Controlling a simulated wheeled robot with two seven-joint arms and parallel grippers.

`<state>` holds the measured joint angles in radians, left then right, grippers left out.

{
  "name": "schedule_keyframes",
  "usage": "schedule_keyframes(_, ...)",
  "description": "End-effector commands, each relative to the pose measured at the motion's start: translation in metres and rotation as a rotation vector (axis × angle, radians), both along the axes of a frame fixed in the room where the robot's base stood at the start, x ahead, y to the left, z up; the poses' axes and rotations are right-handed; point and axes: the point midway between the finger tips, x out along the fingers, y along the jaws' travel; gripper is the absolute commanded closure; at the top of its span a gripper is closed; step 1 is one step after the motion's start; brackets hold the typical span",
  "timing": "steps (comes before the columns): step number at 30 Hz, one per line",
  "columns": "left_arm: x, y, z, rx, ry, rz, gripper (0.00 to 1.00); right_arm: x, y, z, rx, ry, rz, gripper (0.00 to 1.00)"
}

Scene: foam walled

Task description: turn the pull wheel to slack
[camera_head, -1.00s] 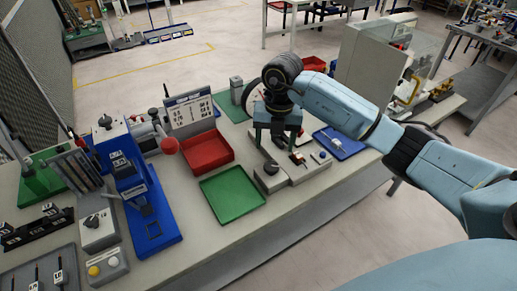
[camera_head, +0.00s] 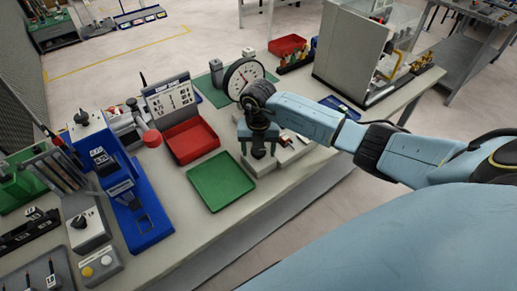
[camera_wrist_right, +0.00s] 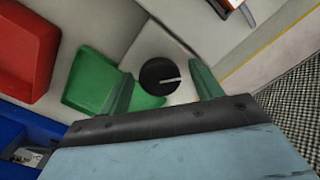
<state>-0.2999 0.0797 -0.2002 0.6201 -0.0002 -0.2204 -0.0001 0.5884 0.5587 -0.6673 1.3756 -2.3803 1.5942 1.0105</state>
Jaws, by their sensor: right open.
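The pull wheel appears as a round black knob with a pale pointer line in the right wrist view (camera_wrist_right: 158,73). It sits on a light grey base block (camera_head: 285,157), at the front of the bench. My right gripper (camera_head: 258,149) is open above the wheel. In the right wrist view its two green fingers (camera_wrist_right: 161,80) stand on either side of the wheel, with gaps to it. In the head view the gripper mostly hides the wheel. My left gripper is not in view.
A green tray (camera_head: 197,174) lies just left of the base block, with a red tray (camera_head: 207,151) behind it. A round dial gauge (camera_head: 238,83) stands behind my gripper. A blue press (camera_head: 150,229) and a grey knob box (camera_head: 77,232) are farther left.

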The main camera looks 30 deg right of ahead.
Motion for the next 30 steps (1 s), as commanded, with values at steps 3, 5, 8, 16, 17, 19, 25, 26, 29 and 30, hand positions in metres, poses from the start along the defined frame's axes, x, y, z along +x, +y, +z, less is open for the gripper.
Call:
schedule_keyframes(3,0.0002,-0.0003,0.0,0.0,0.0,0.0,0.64,-0.0002,0.0002,-0.0048,0.0,0.0,0.001,0.36)
schedule_keyframes(5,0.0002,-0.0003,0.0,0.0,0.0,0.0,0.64,-0.0002,0.0002,-0.0054,0.0,0.0,0.001,0.36)
schedule_keyframes(8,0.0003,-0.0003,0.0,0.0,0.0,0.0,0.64,-0.0001,0.0002,-0.0054,0.0,0.0,0.001,0.36)
schedule_keyframes(16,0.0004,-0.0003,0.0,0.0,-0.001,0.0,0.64,0.0,0.0001,-0.005,0.0,0.0,0.001,0.59)
schedule_keyframes(17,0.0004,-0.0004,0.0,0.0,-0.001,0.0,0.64,0.0,0.0001,-0.0049,0.0,0.0,0.001,0.63)
schedule_keyframes(19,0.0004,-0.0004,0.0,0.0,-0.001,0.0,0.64,0.0,0.0001,-0.0049,0.0,0.0,0.001,0.72)
schedule_keyframes(25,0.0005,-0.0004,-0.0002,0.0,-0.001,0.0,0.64,0.0001,0.0,-0.0047,0.0,0.0,0.005,0.8)
schedule_keyframes(26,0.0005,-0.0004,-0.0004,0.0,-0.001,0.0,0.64,0.0002,0.0,-0.0047,-0.001,-0.001,0.008,0.8)
schedule_keyframes(29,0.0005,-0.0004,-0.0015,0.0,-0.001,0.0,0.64,0.0002,-0.0003,-0.0047,-0.001,-0.001,0.028,0.8)
schedule_keyframes(30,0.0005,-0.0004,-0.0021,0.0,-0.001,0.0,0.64,0.0003,-0.0003,-0.0047,-0.001,-0.001,0.04,0.8)
